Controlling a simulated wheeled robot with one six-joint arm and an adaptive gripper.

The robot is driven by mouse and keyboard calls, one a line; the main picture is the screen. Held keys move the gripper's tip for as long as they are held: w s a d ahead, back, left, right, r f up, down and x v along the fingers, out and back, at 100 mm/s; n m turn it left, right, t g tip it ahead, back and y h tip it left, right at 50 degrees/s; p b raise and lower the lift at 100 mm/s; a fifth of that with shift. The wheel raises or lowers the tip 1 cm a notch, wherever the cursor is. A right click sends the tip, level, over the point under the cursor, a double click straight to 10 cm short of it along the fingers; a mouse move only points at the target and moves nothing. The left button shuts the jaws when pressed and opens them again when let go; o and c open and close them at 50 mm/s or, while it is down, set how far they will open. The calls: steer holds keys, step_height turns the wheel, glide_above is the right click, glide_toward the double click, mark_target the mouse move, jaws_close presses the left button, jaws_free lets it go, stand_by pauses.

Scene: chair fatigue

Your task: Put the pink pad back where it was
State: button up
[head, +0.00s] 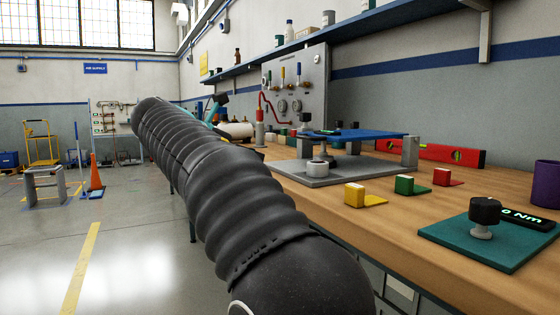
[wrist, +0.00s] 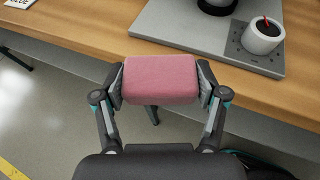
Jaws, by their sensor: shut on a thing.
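The pink pad (wrist: 160,76) is a soft-looking block with rounded edges, held crosswise in the wrist view. My gripper (wrist: 162,84) is shut on it, with one finger pressed on each short end. The pad is just off the front edge of the wooden bench (wrist: 85,38), with the floor showing below and behind it. In the head view my dark ribbed arm crosses the middle, and the pad cannot be made out there.
A grey plate (head: 345,172) with a blue panel (head: 365,134) lies on the bench. Yellow (head: 358,195), green (head: 405,185) and red (head: 443,177) blocks, a teal board (head: 465,240) and a purple cup (head: 546,184) stand nearby. In the wrist view, a white cup (wrist: 263,38) sits on the plate.

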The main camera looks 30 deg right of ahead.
mark_target(278, 164)
steer(key=w+d, duration=0.1)
steer(key=d, duration=0.2)
steer(key=w+d, duration=0.1)
steer(key=d, duration=0.2)
steer(key=w+d, duration=0.2)
steer(key=d, duration=0.1)
steer(key=shift+w+b, duration=0.1)
steer(key=shift+b, duration=0.2)
steer(key=b+x, duration=0.1)
steer(key=x, duration=0.2)
steer(key=shift+w+d, duration=0.1)
steer(key=shift+d, duration=0.1)
steer(key=shift+a+f, duration=0.15)
steer(key=shift+f, duration=0.05)
steer(key=shift+f, duration=0.1)
steer(key=o, duration=1)
steer(key=shift+a+r, duration=0.25)
steer(key=shift+r, duration=0.05)
steer(key=p+v, duration=0.2)
steer(key=v, duration=0.9)
steer(key=shift+s+a, duration=0.15)
steer(key=shift+s, duration=0.1)
